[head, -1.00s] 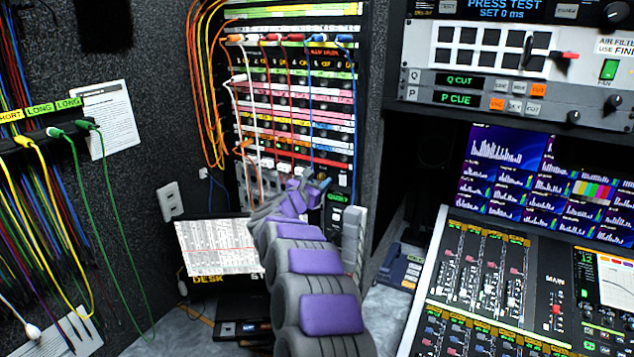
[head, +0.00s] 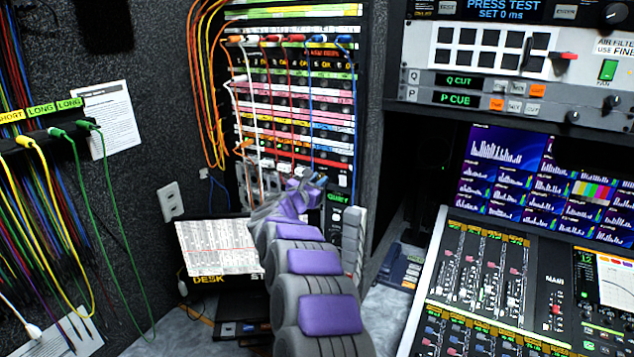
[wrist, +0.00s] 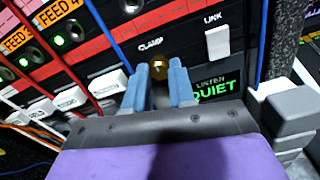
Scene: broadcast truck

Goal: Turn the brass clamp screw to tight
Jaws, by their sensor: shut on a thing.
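The brass clamp screw (wrist: 159,66) shows in the wrist view as a round brass head below the CLAMP label (wrist: 150,45) on the dark panel. My gripper (wrist: 160,76) has its two blue fingers on either side of the screw, shut on it. The shank of the screw is hidden between the fingers. In the head view my gripper (head: 318,182) is at the lower part of the patch rack, and the screw is hidden there. I cannot tell how tight the screw is.
A white LINK switch (wrist: 218,42) is right of the screw, and a lit QUIET display (wrist: 214,89) is below it. White switches (wrist: 72,103) line the left. Red, white and blue patch cables (head: 311,95) hang close above my gripper. A mixing desk (head: 480,270) stands at right.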

